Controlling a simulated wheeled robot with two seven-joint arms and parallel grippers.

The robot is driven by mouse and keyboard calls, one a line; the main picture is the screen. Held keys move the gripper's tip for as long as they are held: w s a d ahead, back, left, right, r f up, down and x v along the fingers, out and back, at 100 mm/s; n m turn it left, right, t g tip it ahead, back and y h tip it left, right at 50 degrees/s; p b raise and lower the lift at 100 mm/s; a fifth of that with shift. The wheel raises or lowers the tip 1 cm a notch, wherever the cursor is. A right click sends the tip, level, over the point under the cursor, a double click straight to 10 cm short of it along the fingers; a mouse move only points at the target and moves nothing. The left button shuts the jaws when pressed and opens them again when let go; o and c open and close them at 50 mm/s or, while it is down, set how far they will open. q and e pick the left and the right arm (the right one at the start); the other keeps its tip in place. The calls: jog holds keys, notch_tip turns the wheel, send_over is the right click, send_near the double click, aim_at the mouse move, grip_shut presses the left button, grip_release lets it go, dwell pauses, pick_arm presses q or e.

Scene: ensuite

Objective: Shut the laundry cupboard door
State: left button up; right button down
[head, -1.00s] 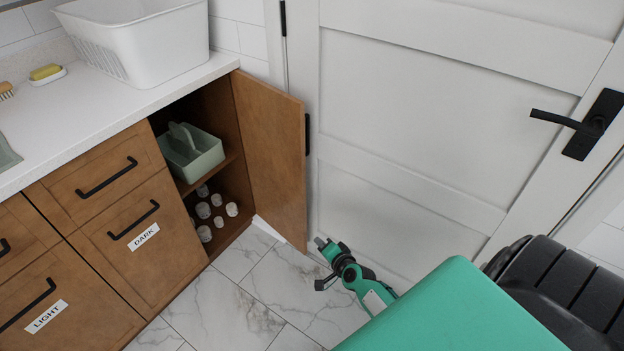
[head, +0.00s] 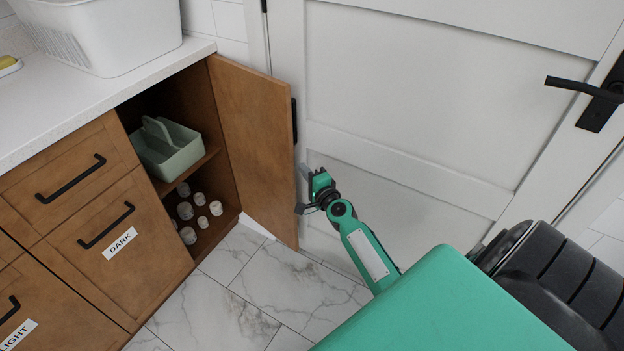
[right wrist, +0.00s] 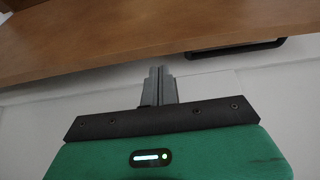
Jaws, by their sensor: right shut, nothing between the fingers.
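The laundry cupboard door (head: 254,150) is a brown wooden panel standing wide open at the right end of the counter. Its black handle (head: 294,121) is on the outer face, toward the white door. My right gripper (head: 302,190) is by the outer side of the door's free edge, below the handle. In the right wrist view its fingers (right wrist: 160,85) are together and empty, just short of the wooden door (right wrist: 130,40). The black handle (right wrist: 235,48) shows there at the upper right. Whether the fingers touch the door I cannot tell. My left gripper is out of view.
The open cupboard holds a green caddy (head: 168,150) on its shelf and several white rolls or jars (head: 186,210) below. A white basket (head: 100,35) stands on the counter (head: 90,100). A white room door (head: 420,100) is close behind the gripper. The marble floor is clear.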

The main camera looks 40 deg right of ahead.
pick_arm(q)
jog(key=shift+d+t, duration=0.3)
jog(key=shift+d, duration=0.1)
pick_arm(e)
jog(key=shift+w+d, duration=0.2)
jog(key=shift+w, duration=1.6)
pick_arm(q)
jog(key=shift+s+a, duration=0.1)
pick_arm(e)
jog(key=shift+a, duration=0.15)
